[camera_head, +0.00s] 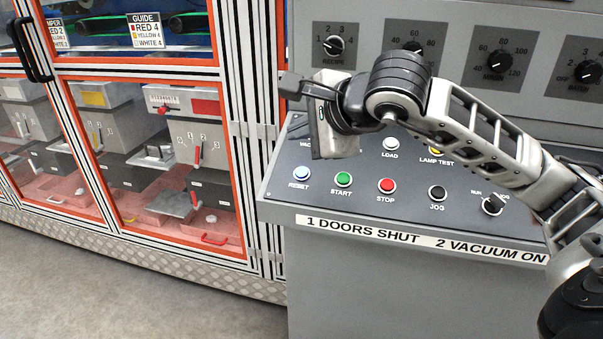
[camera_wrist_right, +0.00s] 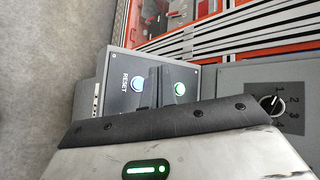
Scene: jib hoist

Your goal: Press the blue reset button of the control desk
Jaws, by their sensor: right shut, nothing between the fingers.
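The blue reset button (camera_head: 300,173) is at the left end of the lower button row on the grey control desk (camera_head: 330,205), labelled RESET. It also shows in the right wrist view, lit pale blue (camera_wrist_right: 137,84). My right gripper (camera_head: 290,85) is shut and empty, above the desk's left part and apart from the reset button in the head view. In the right wrist view its dark fingers (camera_wrist_right: 154,86) show between the reset button and the green button. My left gripper is not in view.
The green START (camera_head: 343,180), red STOP (camera_head: 387,185) and black JOG (camera_head: 437,193) buttons stand right of reset. My right arm covers part of the upper row. A recipe knob (camera_head: 334,46) is on the upright panel. A glazed cabinet (camera_head: 150,150) stands left.

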